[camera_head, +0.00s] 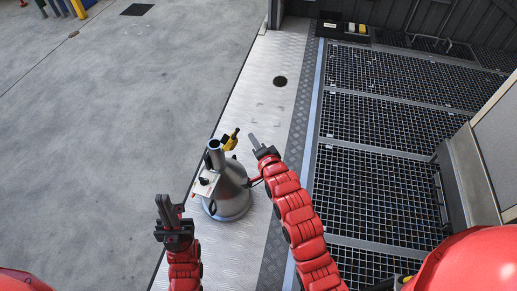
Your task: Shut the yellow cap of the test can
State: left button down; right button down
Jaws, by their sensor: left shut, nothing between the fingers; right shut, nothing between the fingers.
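The test can (231,203) is a silver metal can with a conical top, standing upright on the metal strip. Its grey neck (215,157) points up. The yellow cap (229,143) stands to the right of the neck's top, apart from the opening, so it looks open. A dark piece sticks up beside the cap. My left gripper (169,208) is shut and empty, left of the can and apart from it. My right gripper (254,142) is shut and empty, just right of the cap, with a small gap seeming to lie between them.
A white label plate (206,184) sits on the can's left side. Dark floor grating (380,130) lies to the right, beside the tread-plate strip (255,105). Open concrete floor (110,110) lies to the left. A grey box-like unit (470,175) stands at far right.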

aim_at(231, 139)
jog(key=shift+w+a+f+b, duration=0.2)
jog(key=shift+w+a+f, duration=0.45)
jog(key=shift+w+a, duration=0.3)
jog(key=shift+w+a+f+b, duration=0.2)
jog(key=shift+w+a+f, duration=0.4)
jog(key=shift+w+a, duration=0.3)
jog(key=shift+r, duration=0.1)
jog(key=shift+w+a+r+n, duration=0.1)
jog(key=shift+a+r+n, duration=0.2)
jog(key=shift+a, duration=0.1)
jog(key=shift+a+r, duration=0.1)
jog(key=shift+r, duration=0.05)
